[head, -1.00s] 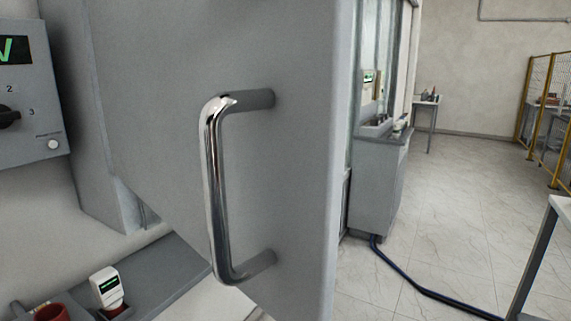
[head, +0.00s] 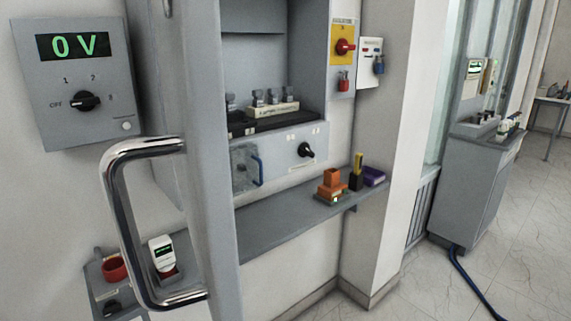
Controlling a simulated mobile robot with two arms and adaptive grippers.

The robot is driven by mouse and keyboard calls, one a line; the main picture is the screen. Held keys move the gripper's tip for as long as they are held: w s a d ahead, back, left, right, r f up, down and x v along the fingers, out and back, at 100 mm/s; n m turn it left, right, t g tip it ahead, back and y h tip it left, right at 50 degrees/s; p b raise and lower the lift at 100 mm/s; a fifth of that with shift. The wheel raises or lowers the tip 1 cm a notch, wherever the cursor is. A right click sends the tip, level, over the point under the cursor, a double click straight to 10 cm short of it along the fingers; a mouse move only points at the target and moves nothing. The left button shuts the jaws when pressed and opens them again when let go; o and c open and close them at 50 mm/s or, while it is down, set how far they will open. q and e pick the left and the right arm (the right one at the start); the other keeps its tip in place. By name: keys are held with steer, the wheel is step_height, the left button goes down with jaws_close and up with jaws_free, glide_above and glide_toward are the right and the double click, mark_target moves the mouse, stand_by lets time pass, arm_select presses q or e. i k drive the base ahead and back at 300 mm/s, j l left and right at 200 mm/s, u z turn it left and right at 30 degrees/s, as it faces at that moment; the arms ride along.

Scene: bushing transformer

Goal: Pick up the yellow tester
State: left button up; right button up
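A slim yellow and black upright object (head: 356,172), likely the yellow tester, stands on the grey shelf (head: 275,222) below the open cabinet. It is between an orange item (head: 331,184) and a purple box (head: 374,176). It is small in view, so its details cannot be made out. Neither of my grippers shows in the head view.
A grey cabinet door (head: 205,120) with a chrome handle (head: 122,215) stands close in front at left. A panel reading 0 V (head: 75,80) is on the wall. Floor at right is open.

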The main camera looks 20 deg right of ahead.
mark_target(358, 165)
steer(key=i+l+u, duration=0.15)
steer(key=l+u, duration=0.3)
steer(key=i+l+u, duration=0.1)
steer(key=l+u, duration=0.15)
steer(key=u, duration=0.2)
steer(key=l+u, duration=1.1)
steer(key=l, duration=0.8)
steer(key=z, duration=0.45)
steer(key=i+l+z, duration=0.1)
steer(key=z, duration=0.35)
steer(key=l+z, duration=0.1)
steer(key=z, duration=0.3)
